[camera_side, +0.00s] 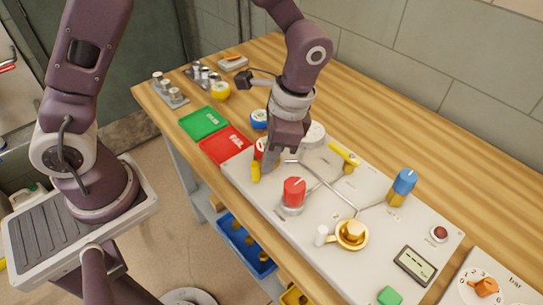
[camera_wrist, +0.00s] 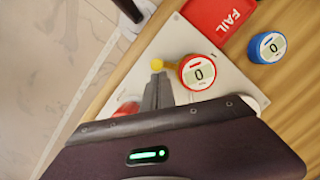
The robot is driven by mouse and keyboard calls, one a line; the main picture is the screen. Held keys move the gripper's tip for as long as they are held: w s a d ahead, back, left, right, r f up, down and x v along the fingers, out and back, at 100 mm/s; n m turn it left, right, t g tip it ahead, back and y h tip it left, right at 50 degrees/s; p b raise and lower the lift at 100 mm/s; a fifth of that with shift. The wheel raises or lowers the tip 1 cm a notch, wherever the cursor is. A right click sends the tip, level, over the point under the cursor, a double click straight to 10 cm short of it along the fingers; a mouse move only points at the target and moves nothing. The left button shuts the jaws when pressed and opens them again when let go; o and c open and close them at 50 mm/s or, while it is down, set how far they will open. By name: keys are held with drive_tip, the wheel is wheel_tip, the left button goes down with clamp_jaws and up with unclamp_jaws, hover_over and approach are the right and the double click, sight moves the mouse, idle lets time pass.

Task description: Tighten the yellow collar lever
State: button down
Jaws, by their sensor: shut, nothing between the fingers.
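The yellow collar lever (camera_side: 255,172) sticks out at the near left corner of the grey panel (camera_side: 326,226), beside a red-rimmed gauge (camera_side: 259,147). In the wrist view the lever's yellow end (camera_wrist: 157,65) points left from the red-rimmed gauge (camera_wrist: 197,72), whose display reads 0. My gripper (camera_side: 269,164) is shut and empty, low over the panel and right next to the lever. In the wrist view its fingertips (camera_wrist: 158,80) lie just below the yellow end. I cannot tell whether they touch it. My gripper partly hides the gauge in the side view.
A red knob (camera_side: 293,193), a yellow bar handle (camera_side: 344,153), a blue-topped valve (camera_side: 402,186) and a brass knob (camera_side: 352,233) stand on the panel. A red FAIL tray (camera_side: 225,144), green tray (camera_side: 203,122) and blue gauge (camera_side: 259,119) lie behind.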

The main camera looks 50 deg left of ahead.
sight(246, 172)
drive_tip(key=m, duration=0.1)
drive_tip(key=s+a+m, duration=0.1)
drive_tip(key=m, duration=0.1)
drive_tip(key=shift+s+t, duration=0.1)
drive_tip(key=shift+t, duration=0.2)
drive_tip(key=m, duration=0.1)
drive_tip(key=a+m, duration=0.1)
drive_tip(key=shift+s+a+m+t+y, duration=0.1)
drive_tip(key=shift+s+m+t+y, duration=0.2)
drive_tip(key=shift+s+m+y, duration=0.1)
drive_tip(key=a+m, duration=0.1)
drive_tip(key=m, duration=0.1)
drive_tip(key=shift+s+a+m, duration=0.1)
drive_tip(key=shift+s+m, duration=0.05)
drive_tip(key=shift+m, duration=0.15)
drive_tip(key=shift+a+m+t, duration=0.3)
drive_tip(key=shift+a+m, duration=0.1)
drive_tip(key=shift+m, duration=0.35)
drive_tip(key=shift+a+m+t, duration=0.3)
drive_tip(key=shift+a+m, duration=0.05)
drive_tip(key=shift+m, duration=0.4)
drive_tip(key=d, duration=0.4)
drive_tip(key=shift+s, duration=0.1)
drive_tip(key=v, duration=1)
